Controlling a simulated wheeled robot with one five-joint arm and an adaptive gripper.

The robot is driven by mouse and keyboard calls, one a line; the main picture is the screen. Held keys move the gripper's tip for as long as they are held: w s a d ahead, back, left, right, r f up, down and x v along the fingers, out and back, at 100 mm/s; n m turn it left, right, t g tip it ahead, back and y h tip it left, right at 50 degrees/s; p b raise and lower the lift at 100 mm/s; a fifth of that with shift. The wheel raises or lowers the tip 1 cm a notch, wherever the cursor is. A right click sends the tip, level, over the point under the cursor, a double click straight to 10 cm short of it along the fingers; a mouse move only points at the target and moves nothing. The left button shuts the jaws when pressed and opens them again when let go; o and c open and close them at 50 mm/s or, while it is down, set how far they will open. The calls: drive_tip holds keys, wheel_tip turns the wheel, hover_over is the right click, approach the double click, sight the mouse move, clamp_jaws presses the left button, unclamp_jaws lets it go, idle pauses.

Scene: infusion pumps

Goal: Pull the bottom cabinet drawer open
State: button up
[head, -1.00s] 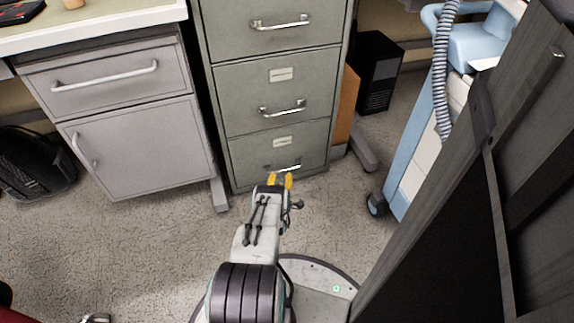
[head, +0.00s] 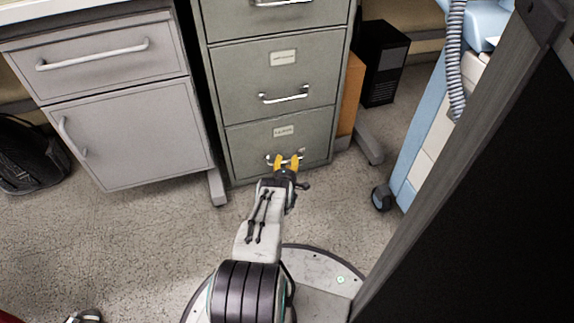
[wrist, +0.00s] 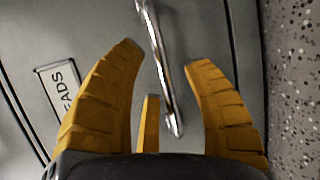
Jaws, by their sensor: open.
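The bottom drawer (head: 247,148) of the grey-green filing cabinet is flush with the drawers above it. Its metal handle (head: 270,157) is partly hidden behind my gripper in the head view. My gripper (head: 287,158) has yellow fingers and is at the handle. In the wrist view my gripper (wrist: 168,62) is open, and the handle (wrist: 163,70) runs lengthwise between the spread fingers. I cannot tell whether any finger touches it. A label (wrist: 62,85) on the drawer front shows to the left.
A grey desk cabinet (head: 125,125) stands to the left. A black computer case (head: 385,65) and a blue-white wheeled machine (head: 425,150) stand to the right. A dark panel (head: 470,200) fills the near right.

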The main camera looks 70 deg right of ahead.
drive_tip(key=shift+d, duration=0.2)
drive_tip(key=shift+c, duration=0.3)
clamp_jaws()
idle(0.3)
